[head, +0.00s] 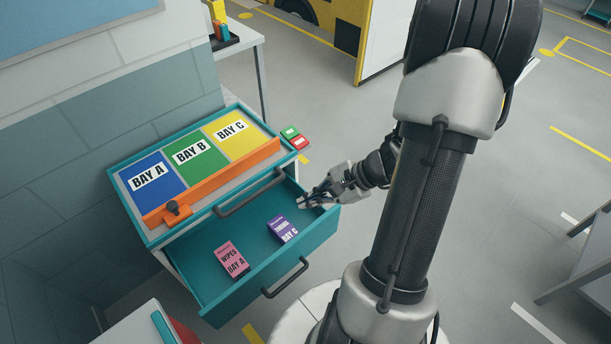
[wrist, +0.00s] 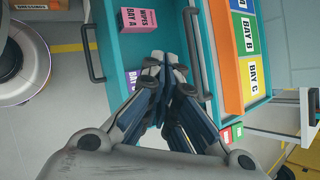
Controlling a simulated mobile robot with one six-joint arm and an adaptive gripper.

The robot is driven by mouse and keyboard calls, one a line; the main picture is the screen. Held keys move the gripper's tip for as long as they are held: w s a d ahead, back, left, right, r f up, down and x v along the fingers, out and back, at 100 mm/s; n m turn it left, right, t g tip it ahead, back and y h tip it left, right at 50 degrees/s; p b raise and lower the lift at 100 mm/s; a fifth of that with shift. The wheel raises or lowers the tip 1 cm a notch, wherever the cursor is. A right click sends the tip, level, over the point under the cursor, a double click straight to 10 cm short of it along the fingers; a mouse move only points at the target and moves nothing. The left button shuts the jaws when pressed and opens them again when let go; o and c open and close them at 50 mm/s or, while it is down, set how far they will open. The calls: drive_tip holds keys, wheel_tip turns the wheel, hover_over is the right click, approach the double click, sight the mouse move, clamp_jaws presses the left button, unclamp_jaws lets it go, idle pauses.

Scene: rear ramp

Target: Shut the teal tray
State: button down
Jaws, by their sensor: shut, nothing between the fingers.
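The teal tray (head: 213,285) is a pulled-out drawer of the teal-edged cabinet, standing well open in the head view. It has a dark bar handle (head: 285,278) on its front. Inside lie a pink box (head: 232,260) marked Wipes, Bay A, and a purple box (head: 283,229) marked Bay C. In the wrist view the tray (wrist: 125,45) also shows, with its handle (wrist: 90,50) at left. My gripper (head: 303,203) is shut and empty, over the tray's right end near the purple box. Whether it touches the tray I cannot tell.
The cabinet top has blue, green and yellow bays (head: 193,152) behind an orange bar (head: 215,182). A second dark handle (head: 250,194) sits below it. A white unit (head: 135,325) stands at lower left.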

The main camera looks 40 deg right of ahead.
drive_tip(key=s+d+f+m+t+h, duration=0.1)
drive_tip(key=s+d+f+m+h, duration=0.1)
drive_tip(key=s+d+f+m, duration=0.4)
drive_tip(key=s+d+f+m+t+h, duration=0.1)
drive_tip(key=s+d+f+m+h, duration=0.2)
drive_tip(key=f, duration=0.5)
drive_tip(key=s+d+f+m+t+h, duration=0.1)
drive_tip(key=s+d+f+m, duration=0.3)
drive_tip(key=f+m, duration=0.25)
drive_tip(key=b, duration=0.4)
approach(332, 228)
drive_tip(key=shift+n, duration=0.35)
drive_tip(key=shift+x, duration=2.45)
